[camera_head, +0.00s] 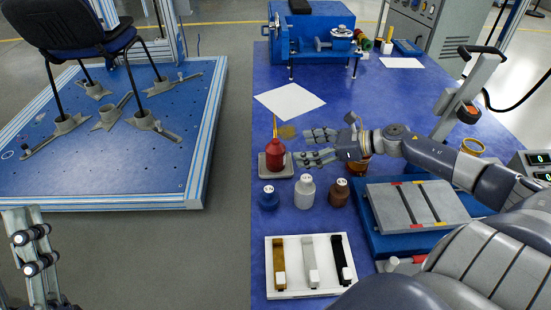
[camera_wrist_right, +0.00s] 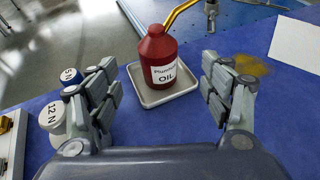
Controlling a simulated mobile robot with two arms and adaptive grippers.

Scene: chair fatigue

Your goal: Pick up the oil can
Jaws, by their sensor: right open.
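The oil can (camera_head: 275,153) is red with a yellow spout and stands upright on a small grey tray (camera_head: 262,168) on the blue table. In the right wrist view the oil can (camera_wrist_right: 158,62), labelled OIL, stands on the tray (camera_wrist_right: 142,98) ahead of the fingers. My right gripper (camera_head: 312,147) is open just to the right of the can in the head view. Its fingers also show in the right wrist view (camera_wrist_right: 165,95), spread to either side of the can, with nothing between the pads. My left gripper (camera_head: 30,250) is at the lower left, away from the table; its opening is unclear.
A white tray with three strips (camera_head: 290,291) is nearer. A yellow-brown patch (camera_head: 287,132) is behind the gripper.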

